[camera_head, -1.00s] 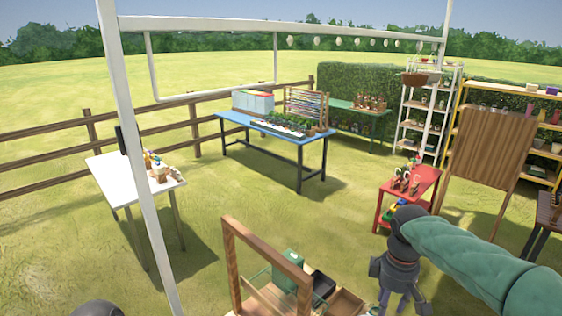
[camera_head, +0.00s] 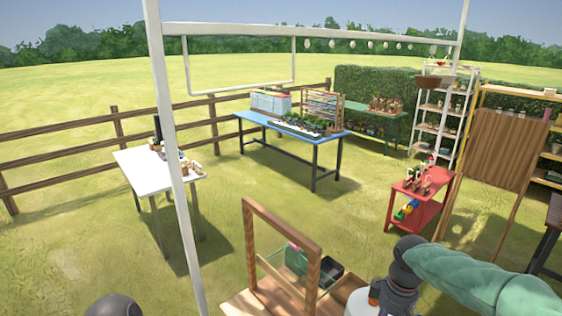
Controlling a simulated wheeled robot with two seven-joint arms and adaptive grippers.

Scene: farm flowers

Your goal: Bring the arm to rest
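My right arm, in a green sleeve, comes in from the right in the head view. It ends in a dark grey wrist and gripper (camera_head: 395,295) at the bottom edge, just right of a wooden stand. The fingertips are cut off or hidden, so I cannot see whether they are open. My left gripper is out of view; only a dark rounded part of me shows at the bottom left.
The wooden stand (camera_head: 250,250) with a tray and green box (camera_head: 296,260) is close in front. A white table (camera_head: 140,165), blue table (camera_head: 335,147), red cart (camera_head: 428,213) and wooden board (camera_head: 498,150) stand around. A white post (camera_head: 178,180) rises at left. Grass lies open between.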

